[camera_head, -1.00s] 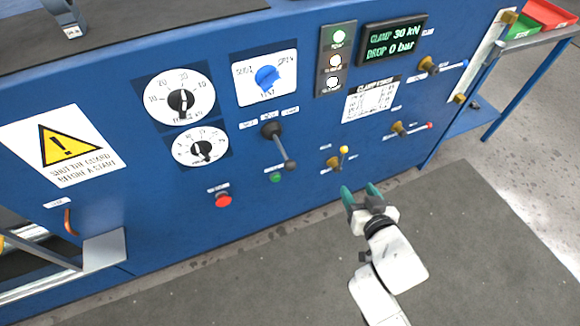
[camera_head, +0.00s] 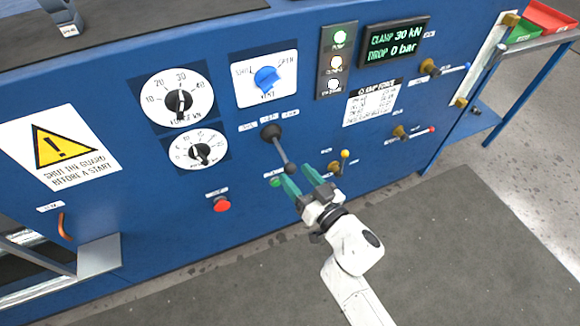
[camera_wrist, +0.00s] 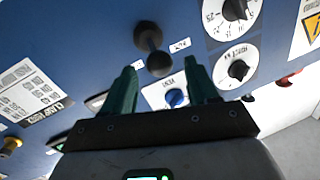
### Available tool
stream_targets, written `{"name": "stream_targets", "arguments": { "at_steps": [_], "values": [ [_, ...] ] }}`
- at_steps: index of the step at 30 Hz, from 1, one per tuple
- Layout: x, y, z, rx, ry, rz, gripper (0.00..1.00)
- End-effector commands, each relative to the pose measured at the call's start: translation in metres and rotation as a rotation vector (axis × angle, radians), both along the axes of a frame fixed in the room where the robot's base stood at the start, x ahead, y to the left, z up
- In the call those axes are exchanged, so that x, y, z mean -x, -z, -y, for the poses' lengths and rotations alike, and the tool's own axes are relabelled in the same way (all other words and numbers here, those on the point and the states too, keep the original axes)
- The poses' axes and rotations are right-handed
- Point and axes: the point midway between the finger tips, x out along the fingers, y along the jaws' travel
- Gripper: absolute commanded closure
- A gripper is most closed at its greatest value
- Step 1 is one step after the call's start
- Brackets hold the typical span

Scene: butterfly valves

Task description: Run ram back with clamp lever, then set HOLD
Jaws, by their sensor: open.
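The black lever (camera_head: 278,148) with a ball knob hangs from a round boss on the blue panel, pointing down and slightly right, under several small labels too small to read. I take it for the clamp lever. In the wrist view its knob (camera_wrist: 158,63) shows between my fingertips, beyond them. My gripper (camera_head: 297,177) has green fingers, is open and empty, and is just below the lever's end; contact cannot be told. It also shows in the wrist view (camera_wrist: 159,72). The display (camera_head: 394,42) reads CLAMP 30 kN, DROP 0 bar. The blue selector knob (camera_head: 266,78) is above.
A green button (camera_head: 275,182) is by my left fingertip, a red button (camera_head: 222,204) further left. Two dials (camera_head: 178,99) are left. Grey floor lies in front.

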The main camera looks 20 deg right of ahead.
Motion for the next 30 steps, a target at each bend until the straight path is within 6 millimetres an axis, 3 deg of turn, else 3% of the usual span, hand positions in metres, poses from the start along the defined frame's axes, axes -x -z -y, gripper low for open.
{"name": "stream_targets", "arguments": {
  "at_steps": [7, 19, 30],
  "values": [
    [-0.031, 0.000, -0.007, 0.000, 0.000, 0.001, 0.42],
    [-0.038, 0.000, -0.009, 0.000, 0.001, 0.000, 0.42],
    [-0.038, 0.000, -0.009, 0.000, 0.001, 0.000, 0.76]
  ]
}}
